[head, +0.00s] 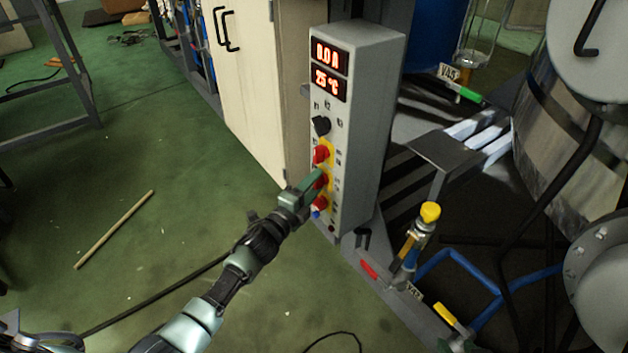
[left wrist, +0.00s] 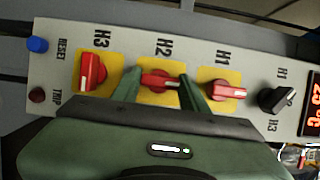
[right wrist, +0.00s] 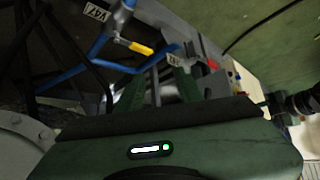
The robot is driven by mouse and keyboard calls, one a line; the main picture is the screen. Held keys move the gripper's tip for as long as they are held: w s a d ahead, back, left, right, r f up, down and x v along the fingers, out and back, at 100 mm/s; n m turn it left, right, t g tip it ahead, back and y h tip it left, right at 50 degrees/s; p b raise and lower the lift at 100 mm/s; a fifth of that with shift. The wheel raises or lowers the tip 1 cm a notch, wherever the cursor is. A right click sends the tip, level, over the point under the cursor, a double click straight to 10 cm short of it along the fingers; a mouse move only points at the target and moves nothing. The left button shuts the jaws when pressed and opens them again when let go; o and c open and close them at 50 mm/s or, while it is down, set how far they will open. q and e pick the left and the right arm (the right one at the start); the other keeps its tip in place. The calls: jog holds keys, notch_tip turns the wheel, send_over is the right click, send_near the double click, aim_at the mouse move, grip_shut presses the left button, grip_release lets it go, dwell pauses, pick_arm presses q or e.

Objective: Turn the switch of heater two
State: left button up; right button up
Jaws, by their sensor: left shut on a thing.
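The grey control box (head: 360,130) stands upright in the head view, with a column of red switches on yellow plates. In the left wrist view the H2 switch (left wrist: 160,78) lies between the two fingers of my left gripper (left wrist: 158,88), which is shut on it. Its red handle lies roughly along the panel's length. The H1 switch (left wrist: 228,91) points much the same way; the H3 switch (left wrist: 93,72) stands crosswise. In the head view my left gripper (head: 316,183) hides part of the H2 switch. My right gripper (right wrist: 158,88) is open, with nothing seen between its fingers.
A black selector knob (left wrist: 272,99), blue reset button (left wrist: 38,45) and dark trip button (left wrist: 38,96) are on the same panel. A yellow-topped valve (head: 430,212) and blue pipes (head: 455,262) stand right of the box. The green floor (head: 190,180) is mostly clear at left.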

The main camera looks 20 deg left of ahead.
jog(key=shift+s+d+f+g+h, duration=0.2)
jog(key=shift+s+f+g, duration=0.25)
jog(key=shift+s, duration=0.3)
jog(key=shift+s+d+f+g+h, duration=0.1)
jog(key=shift+s+d+f+g, duration=0.25)
jog(key=shift+s, duration=0.35)
pick_arm(q)
jog(key=o, duration=1.4)
jog(key=p+v, duration=0.2)
jog(key=v, duration=0.6)
jog(key=shift+a, duration=0.1)
pick_arm(e)
jog(key=s+d+f+g, duration=0.1)
jog(key=s+d+g, duration=0.1)
jog(key=s, duration=0.4)
jog(key=shift+s+f+g+h, duration=0.3)
jog(key=shift+g+h, duration=0.1)
jog(key=shift+g, duration=0.3)
